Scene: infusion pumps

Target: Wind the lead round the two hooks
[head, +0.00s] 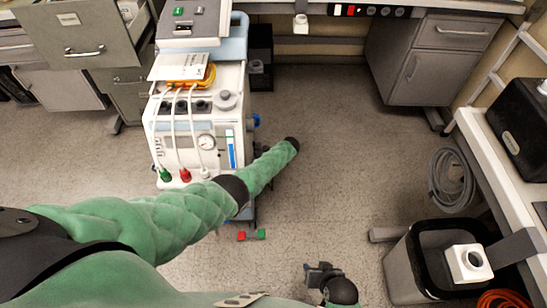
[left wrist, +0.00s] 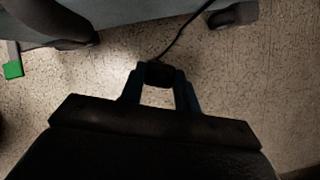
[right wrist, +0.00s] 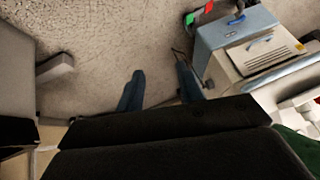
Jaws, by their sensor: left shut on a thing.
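In the left wrist view my left gripper (left wrist: 158,78) is shut on a small black plug (left wrist: 158,70). A thin dark lead (left wrist: 180,33) runs from the plug up toward the cart's underside. In the head view my left arm crosses in front of the pump cart (head: 190,135) and the left gripper is hidden.
White leads (head: 180,125) with green, red and white ends hang on the cart's front. A red and green pedal (head: 250,235) lies low by the cart. A bin (head: 400,270) and a coiled grey hose (head: 452,180) are at the right.

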